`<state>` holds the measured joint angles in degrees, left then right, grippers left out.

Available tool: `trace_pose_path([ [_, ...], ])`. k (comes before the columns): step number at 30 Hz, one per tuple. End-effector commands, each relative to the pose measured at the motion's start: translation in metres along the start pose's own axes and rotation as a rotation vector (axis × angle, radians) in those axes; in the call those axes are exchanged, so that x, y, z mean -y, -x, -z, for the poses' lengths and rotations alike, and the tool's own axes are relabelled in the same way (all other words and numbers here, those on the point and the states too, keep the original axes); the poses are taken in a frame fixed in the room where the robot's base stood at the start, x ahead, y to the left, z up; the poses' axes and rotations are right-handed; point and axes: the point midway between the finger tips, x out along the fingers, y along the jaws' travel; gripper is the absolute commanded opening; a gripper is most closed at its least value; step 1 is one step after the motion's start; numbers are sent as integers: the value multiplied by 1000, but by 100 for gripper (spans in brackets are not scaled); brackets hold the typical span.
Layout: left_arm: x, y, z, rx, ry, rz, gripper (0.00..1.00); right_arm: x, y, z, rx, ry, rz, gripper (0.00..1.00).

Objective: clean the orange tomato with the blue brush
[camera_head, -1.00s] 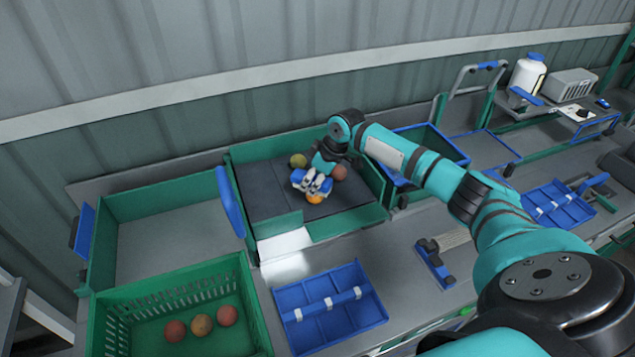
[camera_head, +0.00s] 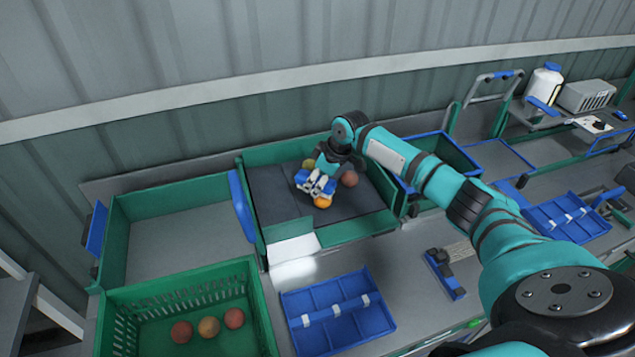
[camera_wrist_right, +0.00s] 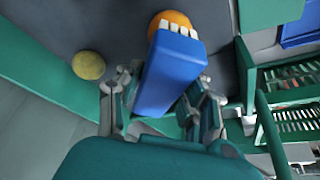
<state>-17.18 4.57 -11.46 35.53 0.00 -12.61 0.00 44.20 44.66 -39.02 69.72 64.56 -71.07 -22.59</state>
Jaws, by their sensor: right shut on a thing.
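My right gripper (camera_head: 322,178) is shut on the blue brush (camera_wrist_right: 168,75), over the dark bed of the green-walled sorting tray. The brush's white bristles reach the orange tomato (camera_head: 323,202) and appear to touch it. In the right wrist view the tomato (camera_wrist_right: 172,20) is at the top, partly hidden behind the bristles. A yellow-green tomato (camera_wrist_right: 88,65) lies to the left in that view. It also shows behind my gripper in the head view (camera_head: 308,164). A reddish tomato (camera_head: 349,179) lies right of the gripper. My left gripper is not in view.
A green crate (camera_head: 270,318) at the lower left holds three reddish tomatoes. An empty green-walled bin (camera_head: 150,205) is behind it. A blue divided tray (camera_head: 340,315) lies in front, and a black-and-blue tool (camera_head: 443,272) lies right of it.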

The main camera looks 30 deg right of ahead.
Motion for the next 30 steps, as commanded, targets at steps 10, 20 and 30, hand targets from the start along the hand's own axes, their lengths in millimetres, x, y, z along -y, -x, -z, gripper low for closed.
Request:
trace_pose_path([
  [10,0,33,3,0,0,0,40,0,31,14,-2,0,1,2],
  [20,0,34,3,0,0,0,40,0,48,20,-2,1,0,2],
  [30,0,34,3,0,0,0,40,0,49,20,-2,0,0,2],
])
